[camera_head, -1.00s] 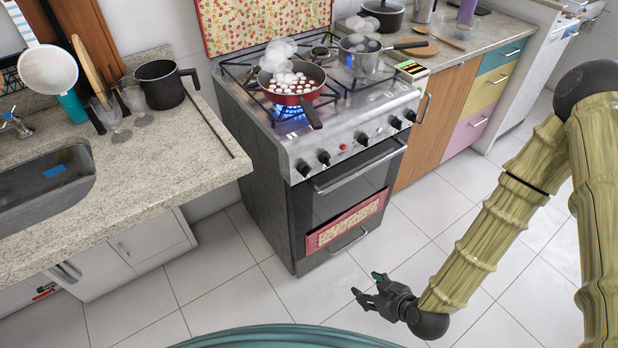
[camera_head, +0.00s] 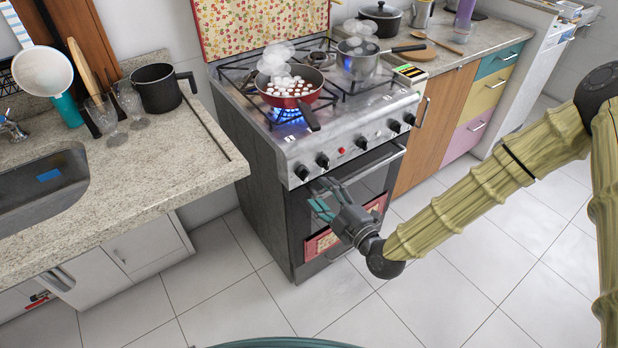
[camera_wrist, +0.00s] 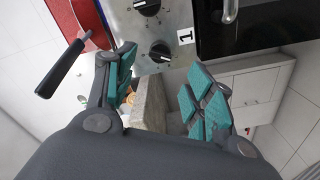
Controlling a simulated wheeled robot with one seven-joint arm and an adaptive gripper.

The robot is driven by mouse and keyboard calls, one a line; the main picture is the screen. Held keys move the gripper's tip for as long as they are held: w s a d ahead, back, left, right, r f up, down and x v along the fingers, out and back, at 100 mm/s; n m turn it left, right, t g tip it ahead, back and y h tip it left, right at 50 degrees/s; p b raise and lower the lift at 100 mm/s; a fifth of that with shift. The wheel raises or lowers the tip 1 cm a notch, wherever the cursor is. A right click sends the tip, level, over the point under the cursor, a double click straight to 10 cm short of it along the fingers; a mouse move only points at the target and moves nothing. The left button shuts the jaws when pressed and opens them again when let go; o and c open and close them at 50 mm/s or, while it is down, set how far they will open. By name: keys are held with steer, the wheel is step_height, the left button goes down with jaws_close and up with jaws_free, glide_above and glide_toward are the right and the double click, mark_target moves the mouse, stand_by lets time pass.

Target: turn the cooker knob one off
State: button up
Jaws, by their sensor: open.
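The cooker (camera_head: 345,145) has a steel front panel with a row of black knobs. Knob one (camera_wrist: 160,52), the leftmost, has a label "1" (camera_wrist: 185,36) beside it in the wrist view; it also shows in the head view (camera_head: 302,171). A second knob (camera_wrist: 147,6) is beyond it. My gripper (camera_head: 320,198) is just in front of and below knob one, apart from it. Its teal-padded fingers (camera_wrist: 162,72) are open and empty, with knob one showing between and past the tips. A blue flame (camera_head: 287,115) burns under the red pan (camera_head: 290,97).
The red pan's handle (camera_head: 308,117) juts over the cooker front, above the knobs. A steaming saucepan (camera_head: 358,60) stands on a back burner. The oven handle (camera_head: 370,165) sticks out below the panel. A granite counter (camera_head: 190,140) is left of the cooker.

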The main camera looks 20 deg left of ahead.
mark_target(304, 173)
steer(key=x, duration=0.7)
steer(key=shift+p, duration=0.4)
steer(key=shift+w+a, duration=0.1)
steer(key=shift+a, duration=0.05)
steer(key=shift+c, duration=0.2)
steer(key=c, duration=1)
